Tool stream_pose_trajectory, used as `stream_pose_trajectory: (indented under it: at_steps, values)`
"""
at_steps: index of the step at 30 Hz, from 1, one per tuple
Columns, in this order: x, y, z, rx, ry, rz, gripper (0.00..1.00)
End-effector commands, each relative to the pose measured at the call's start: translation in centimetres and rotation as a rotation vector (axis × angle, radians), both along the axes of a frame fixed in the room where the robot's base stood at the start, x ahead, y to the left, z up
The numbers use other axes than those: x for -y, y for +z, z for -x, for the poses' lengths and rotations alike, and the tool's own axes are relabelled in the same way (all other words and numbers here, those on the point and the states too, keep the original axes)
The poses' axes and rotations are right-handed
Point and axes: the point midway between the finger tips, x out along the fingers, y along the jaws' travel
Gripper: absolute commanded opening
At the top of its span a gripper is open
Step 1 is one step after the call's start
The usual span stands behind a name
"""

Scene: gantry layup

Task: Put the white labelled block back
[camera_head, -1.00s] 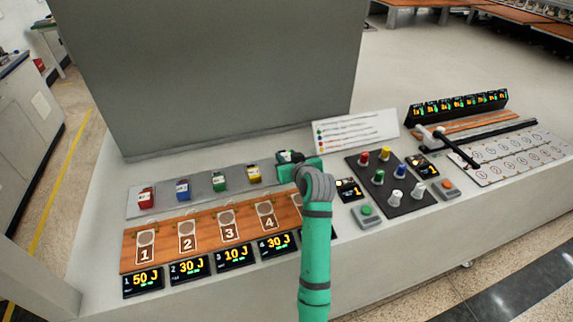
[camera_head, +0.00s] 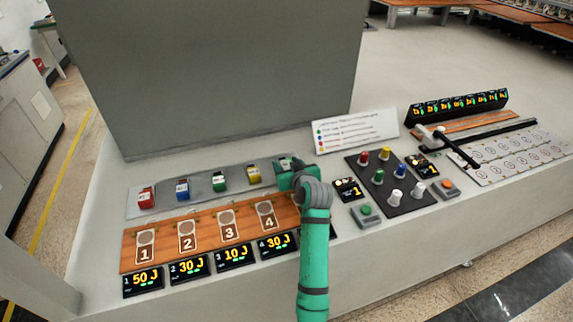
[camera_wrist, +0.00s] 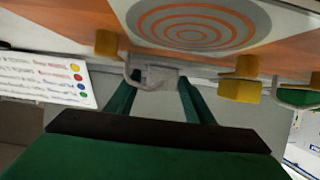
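My gripper (camera_head: 287,166) is at the right end of the grey strip, just right of the yellow block (camera_head: 254,174). In the wrist view, the two dark green fingers (camera_wrist: 157,82) reach forward with a small pale block (camera_wrist: 155,79) between their tips, filling the gap. It looks like the white labelled block; its label cannot be read. In the head view it is mostly hidden by my gripper. A red block (camera_head: 146,198), a blue block (camera_head: 183,188) and a green block (camera_head: 219,179) stand in a row on the grey strip (camera_head: 201,185).
A wooden board (camera_head: 205,230) with numbered round pads lies before the strip, energy displays (camera_head: 188,267) before it. A white placard (camera_head: 355,130) stands behind right. A dark knob panel (camera_head: 390,182) and green button (camera_head: 366,210) are to the right. A grey wall rises behind.

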Motion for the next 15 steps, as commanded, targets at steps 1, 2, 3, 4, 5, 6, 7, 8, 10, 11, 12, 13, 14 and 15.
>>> stream_pose_trajectory:
  at_steps: [1, 2, 3, 4, 5, 6, 7, 8, 10, 11, 12, 13, 14, 15]
  values:
    - [0.0, 0.0, 0.0, 0.000, 0.000, 0.000, 0.48]
    - [0.0, 0.0, 0.0, 0.000, 0.000, 0.000, 0.48]
    - [0.0, 0.0, 0.0, 0.000, 0.000, 0.000, 0.48]
    - [0.0, 0.0, 0.0, 0.000, 0.000, 0.000, 0.48]
    - [0.0, 0.1, 0.0, 0.000, 0.000, 0.000, 0.48]
    - [0.0, 0.3, 0.0, 0.001, 0.000, 0.000, 0.48]
    - [0.0, 0.4, 0.0, 0.001, 0.000, 0.000, 0.48]
    - [0.1, 0.4, 0.3, 0.000, 0.000, -0.001, 0.48]
    - [0.4, 0.7, 1.0, 0.001, -0.001, -0.001, 0.48]
    - [0.5, 0.9, 1.4, 0.001, -0.002, 0.000, 0.48]
    - [0.8, 1.1, 2.0, 0.000, -0.003, -0.001, 0.48]
    - [0.9, 1.4, 2.5, 0.001, -0.003, 0.000, 0.48]
    - [1.1, 1.6, 3.0, 0.002, -0.003, 0.000, 0.48]
    - [1.3, 1.9, 3.8, 0.001, -0.002, 0.000, 0.48]
